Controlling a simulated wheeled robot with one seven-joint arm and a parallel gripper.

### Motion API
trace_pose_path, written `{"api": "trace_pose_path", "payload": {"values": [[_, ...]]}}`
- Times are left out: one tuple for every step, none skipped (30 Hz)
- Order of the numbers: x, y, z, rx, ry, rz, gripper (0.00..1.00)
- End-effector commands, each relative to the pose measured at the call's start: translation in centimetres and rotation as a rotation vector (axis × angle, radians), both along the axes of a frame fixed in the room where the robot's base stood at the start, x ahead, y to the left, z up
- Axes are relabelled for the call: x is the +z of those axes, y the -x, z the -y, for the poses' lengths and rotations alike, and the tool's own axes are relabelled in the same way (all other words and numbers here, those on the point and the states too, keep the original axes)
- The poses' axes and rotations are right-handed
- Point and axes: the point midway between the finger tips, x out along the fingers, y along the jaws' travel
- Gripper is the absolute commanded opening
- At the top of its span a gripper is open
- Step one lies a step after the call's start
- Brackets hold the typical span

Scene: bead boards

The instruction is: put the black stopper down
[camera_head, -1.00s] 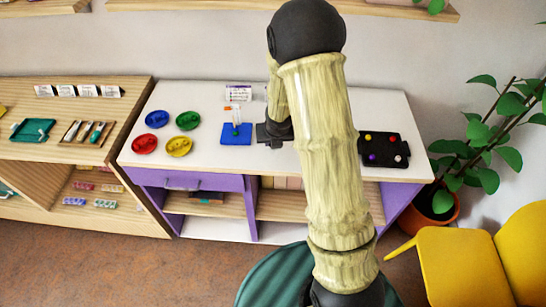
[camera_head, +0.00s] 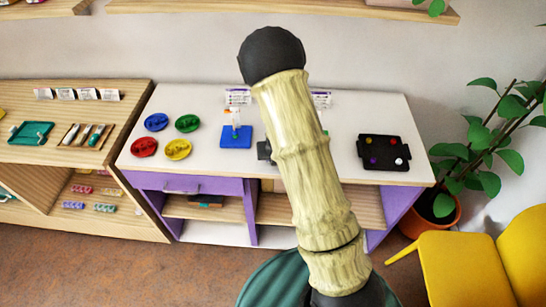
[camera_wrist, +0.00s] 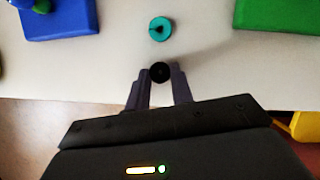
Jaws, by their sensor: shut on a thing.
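In the wrist view the black stopper (camera_wrist: 160,72) shows as a dark round end between the fingertips of my gripper (camera_wrist: 160,80), which is shut on it. Above it in the picture, apart from it, a teal round piece (camera_wrist: 160,28) with a dark mark lies on the white tabletop. In the head view my arm covers the stopper and most of my gripper; only a dark part shows left of the arm.
A blue board (camera_head: 236,136) with a peg stands left of my arm, and a green board (camera_wrist: 280,14) lies at the upper right in the wrist view. Coloured dishes (camera_head: 178,149) are at the table's left, a black bead tray (camera_head: 385,152) at its right.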

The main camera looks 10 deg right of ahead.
Motion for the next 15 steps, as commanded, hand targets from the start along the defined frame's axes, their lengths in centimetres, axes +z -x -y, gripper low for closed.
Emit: {"api": "trace_pose_path", "payload": {"values": [[0.02, 0.00, 0.00, 0.000, 0.000, 0.000, 0.02], [0.02, 0.00, 0.01, 0.000, 0.000, 0.000, 0.02], [0.01, 0.00, 0.01, 0.000, 0.000, 0.000, 0.02], [-0.07, 0.01, 0.01, 0.000, 0.000, 0.000, 0.02], [-0.19, 0.01, 0.00, 0.000, 0.000, 0.000, 0.02], [-0.33, 0.01, 0.00, 0.000, 0.000, 0.000, 0.02], [-0.30, 0.01, 0.00, 0.000, 0.000, 0.000, 0.25], [-0.21, 0.01, 0.00, 0.000, 0.000, 0.000, 0.30], [-0.19, 0.02, 0.00, 0.000, 0.000, -0.001, 0.38], [-0.19, 0.02, 0.00, 0.000, 0.000, -0.001, 0.44], [-0.19, 0.02, 0.00, 0.000, 0.000, -0.001, 0.45], [-0.19, 0.02, 0.00, 0.000, 0.000, -0.001, 0.45], [-0.19, 0.02, 0.00, 0.000, 0.000, -0.001, 0.45], [-0.19, 0.02, 0.00, 0.000, 0.000, -0.001, 0.45], [-0.19, 0.02, 0.00, 0.000, 0.000, -0.001, 0.45]]}}
